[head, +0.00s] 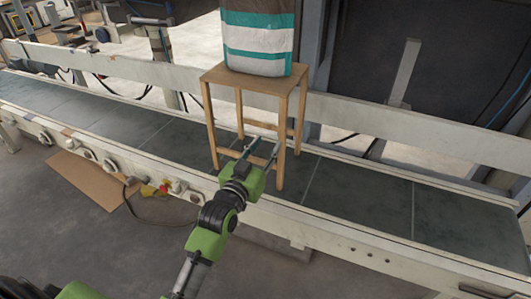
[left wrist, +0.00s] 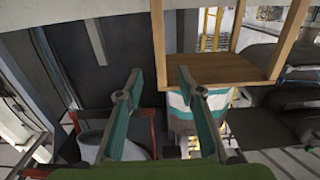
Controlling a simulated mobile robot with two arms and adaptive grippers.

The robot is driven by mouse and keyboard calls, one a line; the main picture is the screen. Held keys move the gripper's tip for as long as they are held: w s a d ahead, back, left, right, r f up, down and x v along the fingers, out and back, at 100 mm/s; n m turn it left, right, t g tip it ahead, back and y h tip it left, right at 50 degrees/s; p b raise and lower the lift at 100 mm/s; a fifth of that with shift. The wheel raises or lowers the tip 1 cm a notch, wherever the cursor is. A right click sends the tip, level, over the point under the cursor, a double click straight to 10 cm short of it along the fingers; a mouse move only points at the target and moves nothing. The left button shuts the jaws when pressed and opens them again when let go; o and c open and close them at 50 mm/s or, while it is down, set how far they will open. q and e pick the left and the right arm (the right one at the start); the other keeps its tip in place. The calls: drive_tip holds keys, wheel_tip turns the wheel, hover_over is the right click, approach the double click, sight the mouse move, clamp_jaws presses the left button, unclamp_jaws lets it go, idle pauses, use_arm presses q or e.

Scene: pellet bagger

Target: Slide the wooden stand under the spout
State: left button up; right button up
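The wooden stand (head: 240,77) stands upright on the dark conveyor belt, with slim legs and low crossbars. A white bag with teal bands (head: 258,40) rests on its top; the bag's upper end is cut off by the frame. My left gripper (head: 262,146) is at the stand's near side, low by the crossbars, its two fingers apart. The spout is not identifiable. My right gripper is not in view.
The conveyor belt (head: 355,192) runs across the view between pale side rails (head: 420,140) and is clear either side of the stand. A dark panel (head: 450,60) stands behind. Knobs and a red button (head: 164,188) line the front edge. Cardboard (head: 90,180) lies on the floor.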

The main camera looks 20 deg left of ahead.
sight(282, 123)
use_arm(q)
drive_tip(key=w, duration=0.4)
drive_tip(key=w+b, duration=0.1)
drive_tip(key=w, duration=0.3)
drive_tip(key=w+b, duration=0.1)
drive_tip(key=w, duration=0.3)
drive_tip(key=shift+w+d+f, duration=0.1)
drive_tip(key=shift+w+d, duration=0.15)
drive_tip(key=shift+w, duration=0.65)
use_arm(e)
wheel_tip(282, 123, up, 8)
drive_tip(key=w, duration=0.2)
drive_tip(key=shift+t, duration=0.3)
use_arm(q)
drive_tip(key=shift+c, duration=0.4)
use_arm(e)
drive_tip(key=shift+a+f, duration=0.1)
use_arm(q)
clamp_jaws()
